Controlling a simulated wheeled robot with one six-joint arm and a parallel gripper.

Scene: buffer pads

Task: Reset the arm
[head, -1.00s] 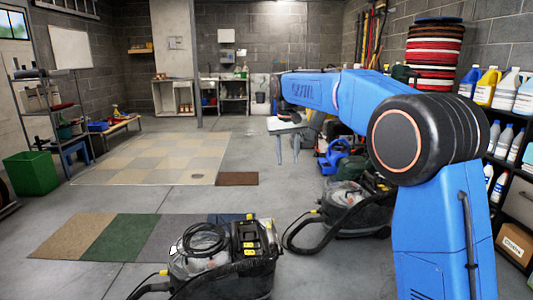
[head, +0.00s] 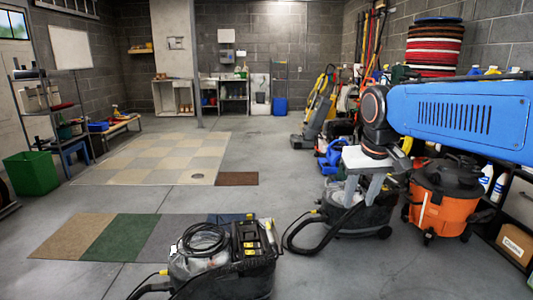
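My blue arm (head: 465,112) reaches in from the right edge of the head view. My gripper (head: 362,200) hangs below the dark wrist joint, pale grey and pointing down. Its two fingers stand apart with nothing seen between them, so it is open and empty. In the picture it overlaps a black carpet machine (head: 345,218); I cannot tell how far apart they are. A tall stack of round buffer pads (head: 435,45), red, black and blue, stands at the upper right. My arm hides what is below the stack.
An orange-and-black vacuum (head: 437,205) stands below my arm. Another extraction machine (head: 222,262) is at the front centre. Shelves with bottles and a cardboard box (head: 515,245) line the right. The floor at centre is clear, beside a tiled mat (head: 160,158) and carpet samples (head: 120,237).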

